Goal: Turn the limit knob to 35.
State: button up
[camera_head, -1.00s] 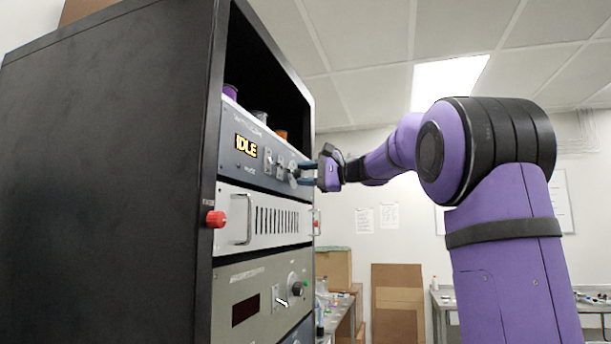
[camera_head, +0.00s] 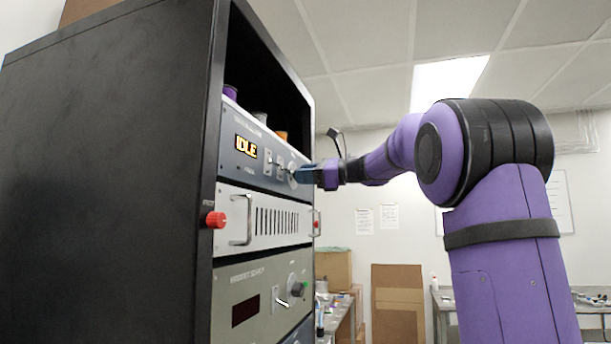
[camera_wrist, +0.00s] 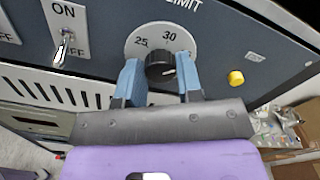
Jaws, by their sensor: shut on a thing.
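The limit knob (camera_wrist: 159,63) is black and sits on a light round dial (camera_wrist: 181,41) under the word LIMIT. The numbers 25 and 30 show on the dial; 35 cannot be seen. A pale mark shows near the knob's lower right, but I cannot read its setting surely. My gripper (camera_wrist: 158,64) has its two blue fingers on either side of the knob, shut on it. In the head view my gripper (camera_head: 302,175) reaches the right end of the blue-grey panel (camera_head: 230,164), and its fingers partly hide the dial (camera_head: 292,168).
The panel's display (camera_head: 246,147) reads IDLE. A toggle switch (camera_wrist: 63,45) marked ON stands left of the knob, and a yellow button (camera_wrist: 236,78) right of it. Below are a white unit with a handle (camera_head: 240,220) and a red knob (camera_head: 216,220).

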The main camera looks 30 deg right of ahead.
jog(key=shift+f+m, duration=0.1)
jog(key=shift+m, duration=0.8)
jog(key=o, duration=0.9)
jog(key=v, duration=1.1)
